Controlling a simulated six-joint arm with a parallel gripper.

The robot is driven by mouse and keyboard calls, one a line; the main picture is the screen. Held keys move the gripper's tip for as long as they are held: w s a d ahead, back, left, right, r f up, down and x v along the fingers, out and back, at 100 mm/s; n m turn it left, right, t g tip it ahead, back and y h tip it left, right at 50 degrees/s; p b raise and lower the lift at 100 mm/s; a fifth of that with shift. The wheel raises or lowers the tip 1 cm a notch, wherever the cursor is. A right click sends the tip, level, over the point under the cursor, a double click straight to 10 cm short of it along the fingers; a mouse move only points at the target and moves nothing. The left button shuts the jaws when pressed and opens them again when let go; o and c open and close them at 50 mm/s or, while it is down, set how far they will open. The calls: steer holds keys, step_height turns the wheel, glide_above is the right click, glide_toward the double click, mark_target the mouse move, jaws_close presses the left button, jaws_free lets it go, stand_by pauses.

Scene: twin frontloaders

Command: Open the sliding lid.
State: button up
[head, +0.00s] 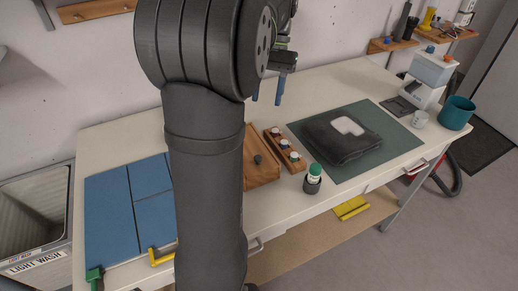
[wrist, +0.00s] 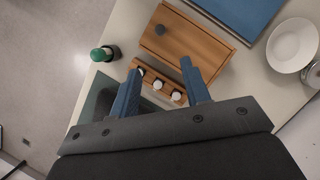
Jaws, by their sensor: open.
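A wooden box with a sliding lid (head: 264,174) stands on the white table, partly hidden behind my arm in the head view. It shows whole in the wrist view (wrist: 192,50). A dark round knob (wrist: 160,29) sits near one end of the lid, and it also shows in the head view (head: 257,159). The lid appears to cover the box. My gripper (head: 267,90) is raised above the table toward the back. Its two blue fingers (wrist: 160,74) are apart with nothing between them, clear of the knob.
A wooden rack with several white-topped pieces (head: 274,134) stands beside the box. A green-capped bottle (head: 314,172) stands near the front edge. A green mat (head: 385,133) bears a dark folded cloth (head: 335,145). Blue panels (head: 108,205) lie left. A white bowl (wrist: 292,45) shows in the wrist view.

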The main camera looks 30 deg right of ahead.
mark_target(258, 157)
steer(key=x, duration=1.5)
steer(key=shift+s+a+f, duration=0.1)
steer(key=shift+f, duration=0.25)
jaws_close()
